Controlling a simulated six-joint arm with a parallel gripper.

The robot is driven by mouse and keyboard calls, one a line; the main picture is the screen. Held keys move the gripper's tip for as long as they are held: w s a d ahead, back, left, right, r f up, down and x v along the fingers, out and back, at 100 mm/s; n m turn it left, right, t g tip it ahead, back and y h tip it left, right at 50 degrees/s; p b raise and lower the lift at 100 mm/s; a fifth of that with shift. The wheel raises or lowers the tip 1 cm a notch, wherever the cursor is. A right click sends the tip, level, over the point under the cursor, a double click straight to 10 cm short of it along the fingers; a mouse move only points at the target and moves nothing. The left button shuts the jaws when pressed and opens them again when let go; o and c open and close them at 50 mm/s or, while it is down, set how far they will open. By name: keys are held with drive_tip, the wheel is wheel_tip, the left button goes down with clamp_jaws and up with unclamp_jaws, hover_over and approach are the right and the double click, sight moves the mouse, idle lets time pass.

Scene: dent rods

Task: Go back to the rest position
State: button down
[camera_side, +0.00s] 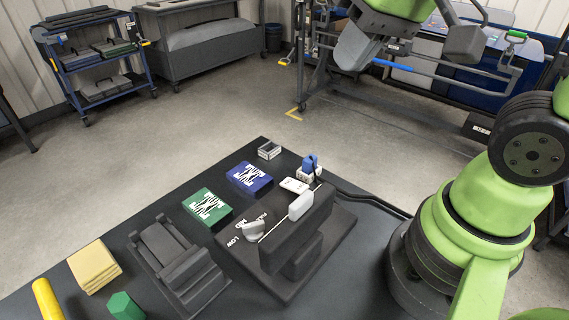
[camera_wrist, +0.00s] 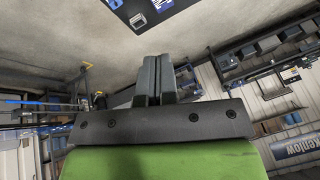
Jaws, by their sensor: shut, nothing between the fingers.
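My gripper (camera_wrist: 152,66) shows in the wrist view with its two dark fingers together and nothing between them. In the side view, a grey part at the end of my arm is high at the top, right of centre, well above and apart from the table. The fingertips are hard to make out there. The dark work table (camera_side: 150,217) is below, and its corner shows at the top of the wrist view.
On the table are a dark fixture (camera_side: 333,240) with an upright plate, a blue box (camera_side: 249,177), a green box (camera_side: 207,208), a small grey tray (camera_side: 269,150), a stepped dark block (camera_side: 178,265) and yellow pads (camera_side: 94,266). A wheeled rack (camera_side: 430,92) stands behind. Open floor lies between.

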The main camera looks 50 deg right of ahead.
drive_tip(key=s+r+t, duration=0.2)
drive_tip(key=s, duration=0.4)
drive_tip(key=shift+a+m+y, duration=0.25)
drive_tip(key=shift+m+y, duration=0.05)
drive_tip(key=shift+m, duration=0.1)
idle(1.2)
